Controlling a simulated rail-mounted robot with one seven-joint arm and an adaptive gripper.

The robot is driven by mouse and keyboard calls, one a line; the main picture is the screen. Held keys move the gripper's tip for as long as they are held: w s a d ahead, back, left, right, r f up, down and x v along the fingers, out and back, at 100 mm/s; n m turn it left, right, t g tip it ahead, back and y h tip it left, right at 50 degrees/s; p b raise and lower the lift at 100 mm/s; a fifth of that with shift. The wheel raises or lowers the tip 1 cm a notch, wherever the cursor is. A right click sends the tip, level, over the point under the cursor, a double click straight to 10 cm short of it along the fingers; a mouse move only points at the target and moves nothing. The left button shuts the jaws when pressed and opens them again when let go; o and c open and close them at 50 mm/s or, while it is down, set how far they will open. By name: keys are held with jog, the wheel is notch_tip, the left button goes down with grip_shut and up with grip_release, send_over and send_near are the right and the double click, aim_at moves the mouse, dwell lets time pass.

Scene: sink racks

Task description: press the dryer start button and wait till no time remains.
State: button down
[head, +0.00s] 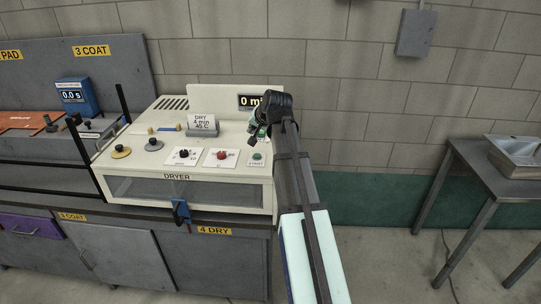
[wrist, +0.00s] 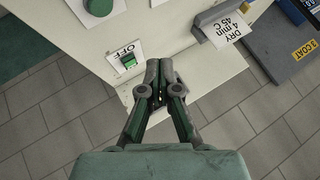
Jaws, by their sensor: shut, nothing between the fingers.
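The cream dryer (head: 190,178) stands at the centre of the head view. Its green start button (head: 257,156) is at the right front of the top panel; a large green button (wrist: 98,6) shows at the top edge of the wrist view. The dryer's display (head: 249,102) reads "0 mi", its right end hidden by my arm. My gripper (head: 258,138) is shut and empty above the panel, behind the start button in the head view. In the wrist view my gripper (wrist: 160,75) is beside a green rocker switch (wrist: 128,61) marked OFF; contact cannot be told.
A card (head: 202,122) on the panel reads "DRY 4 min 45 C". A black knob (head: 183,153) and a red knob (head: 221,155) sit left of the start button. A blue timer (head: 77,97) stands left. A metal table (head: 485,165) is at right.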

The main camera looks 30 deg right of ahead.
aim_at(258, 156)
jog(key=shift+s+d+r, duration=0.1)
jog(key=shift+d+r, duration=0.1)
jog(key=shift+d, duration=0.25)
jog(key=shift+s+d+r, duration=0.1)
jog(key=shift+d+r, duration=0.1)
jog(key=shift+d, duration=0.2)
jog(key=shift+f, duration=0.2)
jog(key=shift+f+b, duration=2.4)
jog(key=shift+f, duration=1.85)
jog(key=shift+f, duration=0.15)
jog(key=shift+f, duration=0.3)
jog(key=shift+f+b, duration=0.35)
jog(key=shift+f, duration=0.1)
jog(key=shift+r, duration=0.1)
jog(key=shift+r+p, duration=0.5)
jog(key=shift+r, duration=0.3)
